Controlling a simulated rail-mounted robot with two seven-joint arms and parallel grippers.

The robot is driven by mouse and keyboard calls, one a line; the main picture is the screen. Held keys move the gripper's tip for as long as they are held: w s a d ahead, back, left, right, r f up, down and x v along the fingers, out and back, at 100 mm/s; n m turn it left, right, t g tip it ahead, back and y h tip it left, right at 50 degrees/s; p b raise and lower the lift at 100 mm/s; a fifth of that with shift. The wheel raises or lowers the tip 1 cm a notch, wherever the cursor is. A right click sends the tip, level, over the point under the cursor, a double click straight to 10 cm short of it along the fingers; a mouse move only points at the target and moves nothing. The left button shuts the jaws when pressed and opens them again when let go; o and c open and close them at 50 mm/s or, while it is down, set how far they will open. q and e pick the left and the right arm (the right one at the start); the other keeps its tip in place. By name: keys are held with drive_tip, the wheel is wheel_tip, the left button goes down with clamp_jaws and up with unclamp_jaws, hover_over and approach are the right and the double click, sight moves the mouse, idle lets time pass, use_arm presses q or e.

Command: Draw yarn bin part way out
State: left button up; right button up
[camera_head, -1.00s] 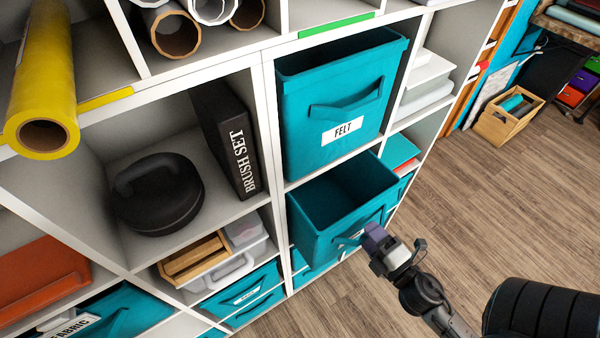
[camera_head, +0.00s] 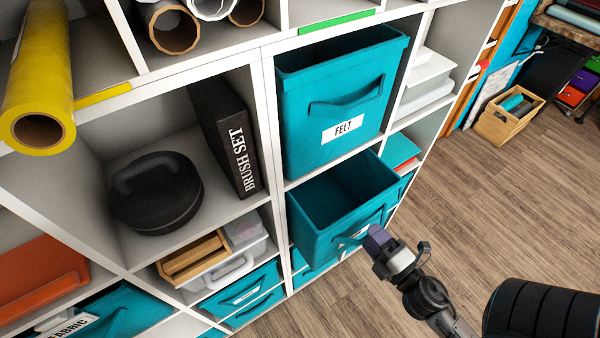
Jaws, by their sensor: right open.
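A teal fabric bin (camera_head: 325,232) sits below the FELT bin and sticks part way out of its compartment, its open top showing an empty-looking inside. Its front has a handle and a white label, mostly hidden by my right gripper, so I cannot read the label. My right gripper (camera_head: 374,238) is at the front of this bin, by the handle; its jaws are open. I cannot tell whether it touches the handle. My left gripper is not in view.
The teal FELT bin (camera_head: 335,105) sits in the compartment above. A black box marked BRUSH SET (camera_head: 238,150) and a black round case (camera_head: 155,195) stand to the left. A yellow roll (camera_head: 40,75) juts out at upper left. Wooden floor (camera_head: 490,210) is clear at right.

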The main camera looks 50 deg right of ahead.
drive_tip(key=b+v, duration=0.2)
drive_tip(key=v, duration=0.6)
drive_tip(key=shift+b, duration=0.4)
idle(1.0)
idle(0.5)
